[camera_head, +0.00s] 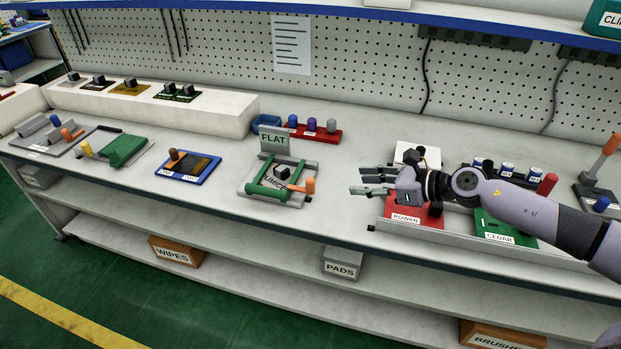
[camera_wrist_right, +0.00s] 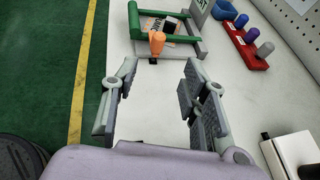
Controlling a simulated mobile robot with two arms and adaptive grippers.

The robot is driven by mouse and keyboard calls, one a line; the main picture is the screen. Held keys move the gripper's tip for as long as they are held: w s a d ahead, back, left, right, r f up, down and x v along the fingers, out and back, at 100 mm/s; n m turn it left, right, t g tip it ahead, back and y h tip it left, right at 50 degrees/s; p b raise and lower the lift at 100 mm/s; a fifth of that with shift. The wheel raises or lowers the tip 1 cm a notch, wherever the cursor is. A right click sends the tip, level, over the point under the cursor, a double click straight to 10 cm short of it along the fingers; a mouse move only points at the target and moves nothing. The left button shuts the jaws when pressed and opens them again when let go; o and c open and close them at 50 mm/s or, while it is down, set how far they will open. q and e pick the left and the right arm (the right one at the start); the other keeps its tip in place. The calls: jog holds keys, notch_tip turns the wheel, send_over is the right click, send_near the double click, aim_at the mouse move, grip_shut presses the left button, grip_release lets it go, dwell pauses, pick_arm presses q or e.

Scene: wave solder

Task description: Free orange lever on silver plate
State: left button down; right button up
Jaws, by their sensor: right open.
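An orange lever (camera_head: 305,187) sits at the right front corner of a silver plate (camera_head: 252,186) with green bars and a sign reading FLAT. In the right wrist view the orange lever (camera_wrist_right: 157,42) stands beyond my fingertips, roughly centred between them. My right gripper (camera_head: 362,181) is to the right of the plate, above the bench, with its fingers pointing left toward the lever. It is open and empty, also in the wrist view (camera_wrist_right: 160,76), and apart from the lever. My left gripper is not in view.
Another grey plate with an orange handle (camera_head: 70,134) is at the far left. A red rack (camera_head: 318,135) with pegs stands behind the silver plate. Red ROWAN fixture (camera_head: 412,222) lies under my right gripper.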

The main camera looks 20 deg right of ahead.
aim_at(313, 180)
jog(key=p+x, duration=0.2)
jog(key=x, duration=1.4)
jog(key=shift+a+r, duration=0.1)
jog(key=shift+a, duration=0.1)
jog(key=shift+c, duration=0.3)
grip_shut()
